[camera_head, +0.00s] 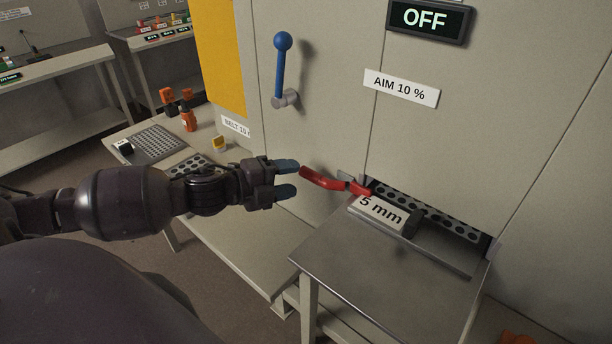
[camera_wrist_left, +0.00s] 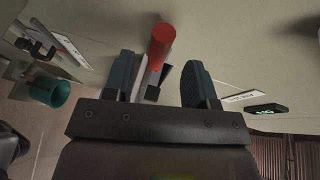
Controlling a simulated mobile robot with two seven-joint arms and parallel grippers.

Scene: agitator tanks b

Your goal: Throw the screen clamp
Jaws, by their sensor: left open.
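The screen clamp is a red lever (camera_head: 323,180) on the machine front, beside the slot with the screen. Its free end points left, toward my left gripper (camera_head: 287,179). The gripper is open, and its two fingertips are just short of the lever's end. In the left wrist view the red lever (camera_wrist_left: 161,42) shows end-on, ahead of and between the open fingers (camera_wrist_left: 160,82). I cannot tell from these views whether it touches a finger. The screen, marked "5 mm" (camera_head: 382,211), sits in the slot with a dark handle (camera_head: 413,223). My right gripper is not in view.
A blue-knobbed lever (camera_head: 281,70) stands upright on the machine above the clamp. A display reads OFF (camera_head: 425,18), and a label reads AIM 10 % (camera_head: 401,88). A bare grey table (camera_head: 375,280) stands below the slot. A bench (camera_head: 235,235) with perforated plates is at left.

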